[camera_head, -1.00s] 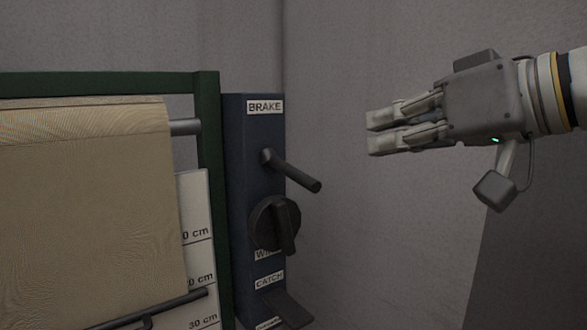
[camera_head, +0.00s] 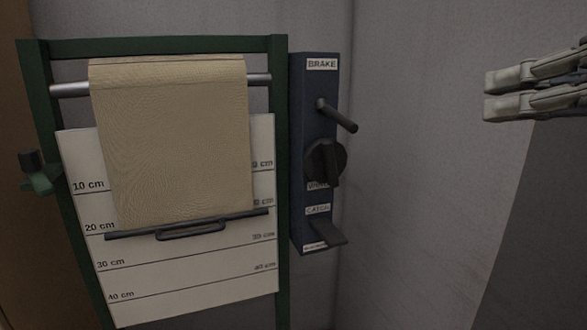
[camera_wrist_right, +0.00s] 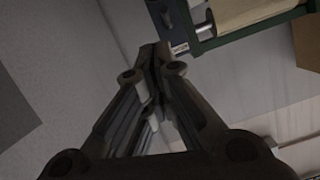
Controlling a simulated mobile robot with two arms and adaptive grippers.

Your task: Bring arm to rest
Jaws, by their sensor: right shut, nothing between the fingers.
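My right gripper (camera_head: 490,94) is at the right edge of the head view, well to the right of the blue control panel and apart from it. Only its fingers show there; they are shut with nothing between them. In the right wrist view the fingers (camera_wrist_right: 152,60) come together, with the panel and frame beyond them at the top. The rest of my right arm is outside the head view. My left gripper does not show in either view.
A green frame (camera_head: 281,190) holds a roll of tan cloth (camera_head: 172,140) before a white centimetre board (camera_head: 190,265). The blue panel (camera_head: 308,150) carries a brake lever (camera_head: 337,115), a dark knob (camera_head: 325,162) and a catch lever (camera_head: 326,233). Open room lies between panel and gripper.

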